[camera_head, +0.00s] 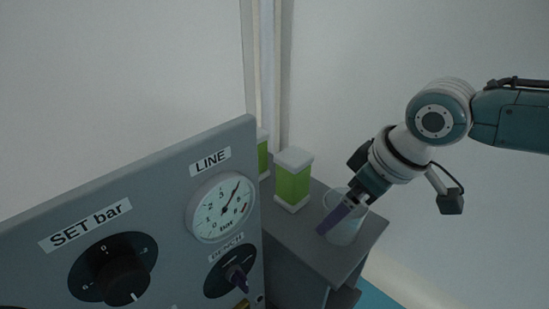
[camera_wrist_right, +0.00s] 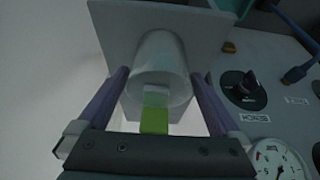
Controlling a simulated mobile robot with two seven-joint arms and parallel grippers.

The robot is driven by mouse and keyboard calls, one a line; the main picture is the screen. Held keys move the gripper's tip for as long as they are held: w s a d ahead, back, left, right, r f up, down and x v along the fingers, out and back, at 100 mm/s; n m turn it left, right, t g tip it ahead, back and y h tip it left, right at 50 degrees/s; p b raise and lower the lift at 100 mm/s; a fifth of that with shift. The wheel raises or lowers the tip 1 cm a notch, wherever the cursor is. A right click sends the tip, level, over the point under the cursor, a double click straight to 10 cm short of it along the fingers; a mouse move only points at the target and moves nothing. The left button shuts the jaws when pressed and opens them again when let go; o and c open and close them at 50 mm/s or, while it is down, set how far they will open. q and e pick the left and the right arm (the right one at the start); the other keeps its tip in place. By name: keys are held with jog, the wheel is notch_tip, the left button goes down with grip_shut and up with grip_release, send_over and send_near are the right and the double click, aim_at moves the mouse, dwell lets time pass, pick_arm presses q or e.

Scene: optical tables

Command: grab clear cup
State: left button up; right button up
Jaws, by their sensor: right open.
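The clear cup (camera_head: 346,230) stands upright on the grey cabinet top near its right end, partly behind a purple finger. My right gripper (camera_head: 337,211) reaches down to it from the upper right. In the right wrist view the cup (camera_wrist_right: 160,58) lies between the two purple fingers of the open right gripper (camera_wrist_right: 160,76), with a finger on each side. I cannot tell whether either finger touches the cup. My left gripper is not in view.
A green-and-white container (camera_head: 293,182) stands on the cabinet top (camera_head: 290,229) left of the cup, with another (camera_head: 262,158) behind it. A grey panel (camera_head: 170,178) with a gauge (camera_head: 222,207) and knobs stands at the left. The cabinet's right edge is close to the cup.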

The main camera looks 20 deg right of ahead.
jog(key=shift+r, duration=0.1)
jog(key=shift+c, duration=1.4)
jog(key=c, duration=0.8)
